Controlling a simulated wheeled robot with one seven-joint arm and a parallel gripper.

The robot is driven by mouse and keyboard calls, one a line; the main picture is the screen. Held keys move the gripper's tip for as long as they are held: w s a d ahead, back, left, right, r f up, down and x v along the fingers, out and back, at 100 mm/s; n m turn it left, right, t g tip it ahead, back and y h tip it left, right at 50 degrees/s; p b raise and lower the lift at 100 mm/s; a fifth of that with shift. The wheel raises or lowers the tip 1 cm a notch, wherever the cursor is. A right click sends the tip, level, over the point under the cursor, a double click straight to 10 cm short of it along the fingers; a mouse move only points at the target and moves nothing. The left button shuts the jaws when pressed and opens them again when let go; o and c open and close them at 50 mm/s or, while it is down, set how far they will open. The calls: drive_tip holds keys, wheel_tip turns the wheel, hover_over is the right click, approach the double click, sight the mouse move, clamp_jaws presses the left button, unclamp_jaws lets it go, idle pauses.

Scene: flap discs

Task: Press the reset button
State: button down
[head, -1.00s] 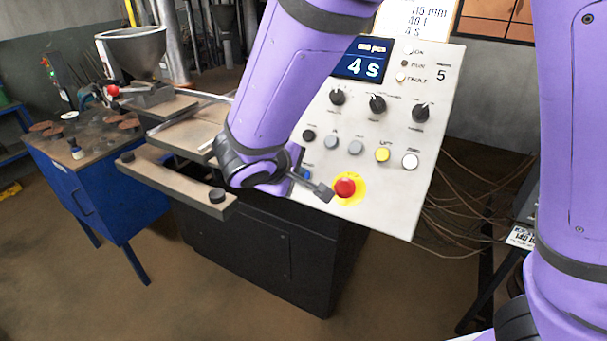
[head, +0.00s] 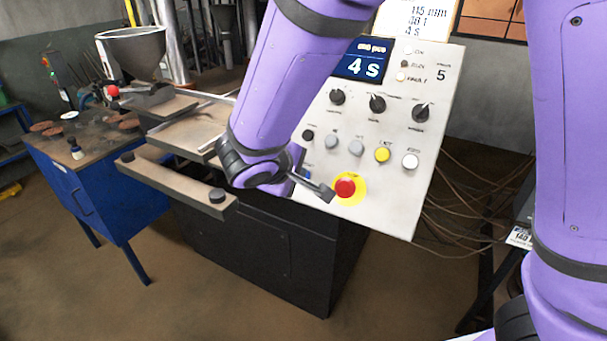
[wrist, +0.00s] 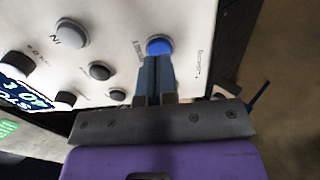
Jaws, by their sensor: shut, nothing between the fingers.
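A round blue button (wrist: 159,46) sits on the pale control panel, with small printed labels beside it that I cannot read clearly. My gripper (wrist: 157,62) is shut and empty, its two fingers side by side. In the wrist view the fingertips are at the lower edge of the blue button and cover part of it; I cannot tell whether they touch it. In the head view my gripper (head: 308,181) is at the lower left of the control panel (head: 390,205), and its fingertips are mostly hidden. Only a small blue patch shows there beside it.
A red mushroom button (head: 345,188) on a yellow base is just right of my gripper. Above are a row of buttons, including a yellow button (head: 383,154) and a white button (head: 410,161), several black knobs and a display (head: 362,60). Cables hang right of the panel.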

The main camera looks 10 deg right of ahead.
drive_tip(key=shift+x, duration=1.05)
idle(0.6)
drive_tip(key=v, duration=0.8)
idle(0.9)
drive_tip(key=s+d+r+m+g+y, duration=0.1)
drive_tip(key=s+d+r+m+g, duration=0.2)
drive_tip(key=d, duration=0.6)
drive_tip(key=s+d+r+m+g+y, duration=0.1)
drive_tip(key=s+d+r+m, duration=0.15)
drive_tip(key=d+r, duration=0.45)
drive_tip(key=s+d+r+m+t+y, duration=0.1)
drive_tip(key=s+d+r+m+y, duration=0.2)
drive_tip(key=s+d, duration=0.6)
drive_tip(key=shift+s+d+r+m+t+y, duration=0.35)
drive_tip(key=shift+s+m+y, duration=0.25)
drive_tip(key=shift+s+m, duration=0.6)
drive_tip(key=shift+s+f+n, duration=0.15)
drive_tip(key=shift+n, duration=0.1)
idle(0.7)
